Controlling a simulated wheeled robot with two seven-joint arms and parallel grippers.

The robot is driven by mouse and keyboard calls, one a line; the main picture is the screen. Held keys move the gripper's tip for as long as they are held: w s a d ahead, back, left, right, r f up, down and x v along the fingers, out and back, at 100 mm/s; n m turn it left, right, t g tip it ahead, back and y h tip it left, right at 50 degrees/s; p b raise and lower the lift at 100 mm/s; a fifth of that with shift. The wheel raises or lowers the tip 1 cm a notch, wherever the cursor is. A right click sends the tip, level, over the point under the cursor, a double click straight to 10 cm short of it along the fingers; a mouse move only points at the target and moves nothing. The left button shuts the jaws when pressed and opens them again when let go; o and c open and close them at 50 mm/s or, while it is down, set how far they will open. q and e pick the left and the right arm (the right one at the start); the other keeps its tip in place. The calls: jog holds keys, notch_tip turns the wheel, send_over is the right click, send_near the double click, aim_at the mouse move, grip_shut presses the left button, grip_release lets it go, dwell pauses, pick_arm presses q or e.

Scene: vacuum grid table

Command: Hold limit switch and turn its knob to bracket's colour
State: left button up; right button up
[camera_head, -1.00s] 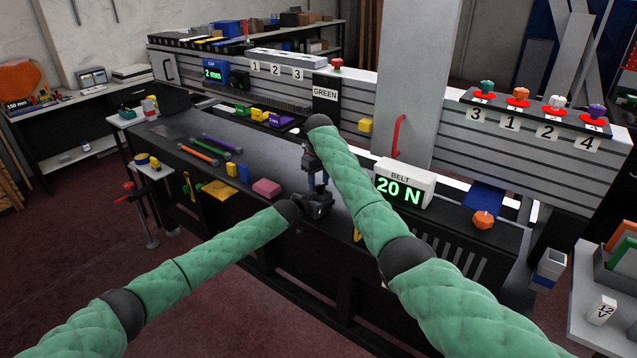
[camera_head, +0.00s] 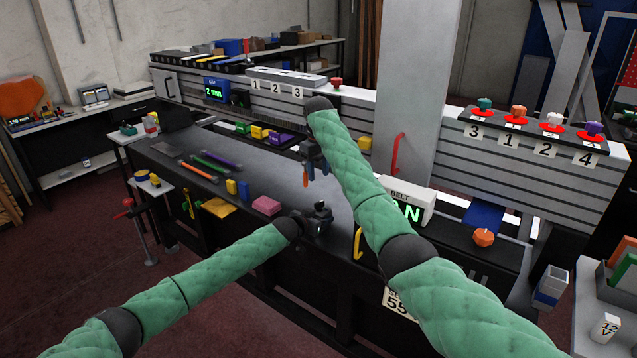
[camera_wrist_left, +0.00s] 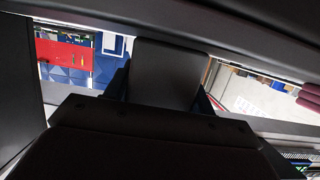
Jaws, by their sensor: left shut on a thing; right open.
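My left gripper (camera_head: 320,221) is shut on a small dark thing above the table's front edge, probably the limit switch (camera_head: 321,209). In the left wrist view a dark grey block (camera_wrist_left: 166,72) fills the space between the fingers. Its knob and the knob's colour cannot be made out. My right gripper (camera_head: 314,170) is open, above and behind the left one, apart from it. Orange and blue show at its fingers. A red bent bar (camera_head: 398,147) stands by the pillar and a yellow hooked piece (camera_head: 358,243) is at the table edge. Which is the bracket is unclear.
On the dark table (camera_head: 285,180) lie a pink block (camera_head: 266,205), yellow and blue blocks and coloured rods. A lit belt display (camera_head: 411,207) is partly behind my right arm. An orange knob (camera_head: 484,237) stands at the right. Several coloured knobs line the panel, over number cards.

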jog(key=shift+r, duration=0.45)
pick_arm(q)
jog(key=o, duration=1.2)
jog(key=shift+s+a, duration=0.1)
